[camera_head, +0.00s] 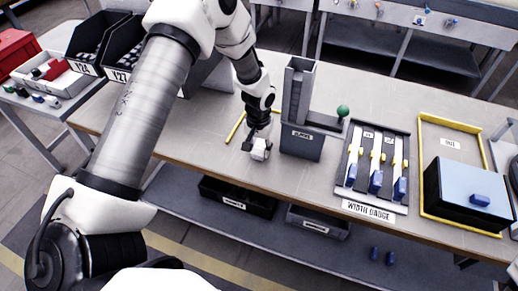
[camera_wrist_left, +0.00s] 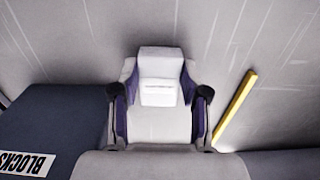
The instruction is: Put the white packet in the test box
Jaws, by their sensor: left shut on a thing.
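The white packet (camera_head: 260,150) is a small white block at the tip of my left arm, over the near part of the bench, left of the grey labelled bin. It also shows in the left wrist view (camera_wrist_left: 160,62), between dark-sided finger pads. My left gripper (camera_head: 256,144) is shut on the packet; whether the packet touches the bench is hard to tell. No box in view has a readable "test" label, so I cannot tell which is the test box. My right gripper is not in view.
A grey bin (camera_head: 302,143) labelled BLOCKS, with a tall post, stands just right of the gripper. Further right are a width gauge (camera_head: 355,205) with blue pieces and a blue-topped black box (camera_head: 440,195) in a yellow frame (camera_head: 422,150). Yellow strips lie on the bench (camera_head: 190,135).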

